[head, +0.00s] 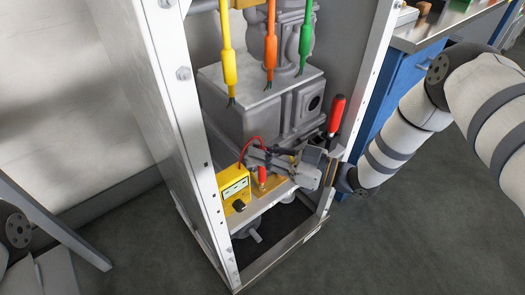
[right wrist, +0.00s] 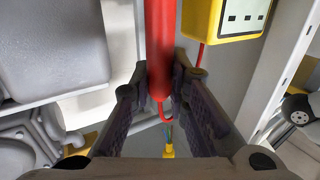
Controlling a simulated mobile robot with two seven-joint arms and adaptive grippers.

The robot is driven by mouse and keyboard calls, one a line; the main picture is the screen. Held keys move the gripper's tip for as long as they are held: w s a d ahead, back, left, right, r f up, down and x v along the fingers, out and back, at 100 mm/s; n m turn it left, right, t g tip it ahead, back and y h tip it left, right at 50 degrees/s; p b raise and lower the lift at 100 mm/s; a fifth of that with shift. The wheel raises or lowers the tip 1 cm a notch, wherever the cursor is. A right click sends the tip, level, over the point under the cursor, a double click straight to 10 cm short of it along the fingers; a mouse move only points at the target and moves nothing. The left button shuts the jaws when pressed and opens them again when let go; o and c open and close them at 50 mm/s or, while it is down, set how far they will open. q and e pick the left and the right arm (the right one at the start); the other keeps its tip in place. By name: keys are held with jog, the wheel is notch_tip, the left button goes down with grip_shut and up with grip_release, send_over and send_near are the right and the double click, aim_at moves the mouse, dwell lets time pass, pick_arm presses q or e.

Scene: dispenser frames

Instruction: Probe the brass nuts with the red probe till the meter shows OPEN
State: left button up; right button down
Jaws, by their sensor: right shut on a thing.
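My right gripper (head: 262,160) reaches into the metal frame from the right and is shut on the red probe (head: 262,176). In the right wrist view the red probe (right wrist: 159,50) stands between the two fingers. A red lead loops from it to the yellow meter (head: 234,187), which sits at the frame's left post. The meter (right wrist: 237,17) shows three dark marks on a white face in the right wrist view; I read no word. A brass-coloured surface (head: 275,187) lies beside the probe; separate brass nuts cannot be made out. My left gripper is not in view.
Yellow (head: 228,55), orange (head: 270,48) and green (head: 305,40) cables hang with bare ends above a grey housing (head: 262,105). A red-handled tool (head: 336,113) stands by the right post. A blue cabinet (head: 405,85) stands right. The floor in front is clear.

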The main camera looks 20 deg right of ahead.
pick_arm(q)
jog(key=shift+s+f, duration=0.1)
pick_arm(e)
jog(key=shift+f, duration=0.25)
dwell(0.5)
jog(key=shift+r+p, duration=1.35)
jog(key=shift+r, duration=1.3)
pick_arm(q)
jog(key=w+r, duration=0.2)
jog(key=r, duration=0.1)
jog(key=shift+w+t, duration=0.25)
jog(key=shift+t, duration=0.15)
pick_arm(e)
jog(key=shift+f, duration=0.2)
